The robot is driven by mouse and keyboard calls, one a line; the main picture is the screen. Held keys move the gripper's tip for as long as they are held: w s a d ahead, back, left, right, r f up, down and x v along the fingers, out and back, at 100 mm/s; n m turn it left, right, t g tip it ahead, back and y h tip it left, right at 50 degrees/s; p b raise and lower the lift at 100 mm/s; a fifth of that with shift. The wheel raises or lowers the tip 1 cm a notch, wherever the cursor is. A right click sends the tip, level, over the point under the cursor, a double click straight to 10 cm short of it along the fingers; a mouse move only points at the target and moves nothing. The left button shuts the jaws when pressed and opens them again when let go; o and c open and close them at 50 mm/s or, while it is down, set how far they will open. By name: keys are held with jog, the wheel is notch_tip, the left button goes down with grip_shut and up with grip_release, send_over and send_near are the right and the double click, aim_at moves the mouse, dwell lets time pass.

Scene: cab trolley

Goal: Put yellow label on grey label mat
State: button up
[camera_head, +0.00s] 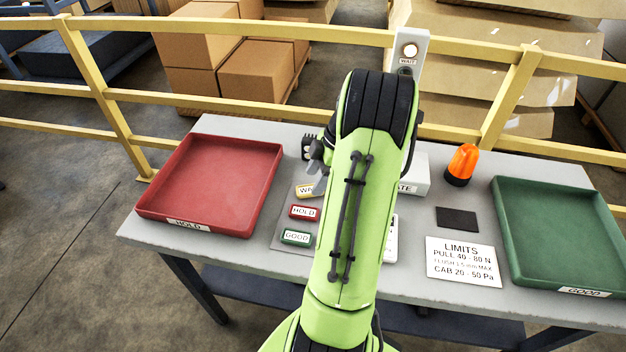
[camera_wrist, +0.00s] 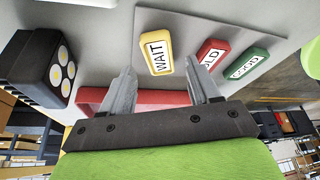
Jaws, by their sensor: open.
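The yellow label (camera_head: 306,191), marked WAIT, lies on a grey panel (camera_head: 283,243) left of my arm, above the red and green labels. My arm covers part of it in the head view. In the wrist view the yellow label (camera_wrist: 155,54) shows whole, ahead of and between my two fingertips. My gripper (camera_wrist: 161,67) is open and empty, and its fingers are apart from the label. A small dark grey mat (camera_head: 458,219) lies bare on the table right of my arm; I cannot tell for certain that it is the label mat.
The red HOLD label (camera_head: 304,212) and green GOOD label (camera_head: 296,237) lie close by. A red tray (camera_head: 146,211) stands left and a green tray (camera_head: 502,274) right. An orange beacon (camera_head: 463,163) and LIMITS sign (camera_head: 462,262) flank the dark mat. A yellow rail (camera_head: 230,105) runs behind.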

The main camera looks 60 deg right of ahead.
jog(key=p+v, duration=0.3)
jog(key=v, duration=0.7)
jog(key=w+a+r+m+h, duration=0.1)
jog(key=w+a+r, duration=0.15)
jog(key=a, duration=0.45)
jog(key=w+a+r+m+h, duration=0.15)
jog(key=a+r, duration=0.25)
jog(key=a, duration=0.4)
jog(key=w+a+r+m, duration=0.2)
jog(key=w+a+r, duration=0.1)
jog(key=a, duration=0.4)
jog(key=s+a+m+t, duration=0.2)
jog(key=s+a+m, duration=0.2)
jog(key=s+a, duration=0.7)
jog(key=shift+s+a+m+h, duration=0.35)
jog(key=shift+s+a+h, duration=0.1)
jog(key=shift+a, duration=0.5)
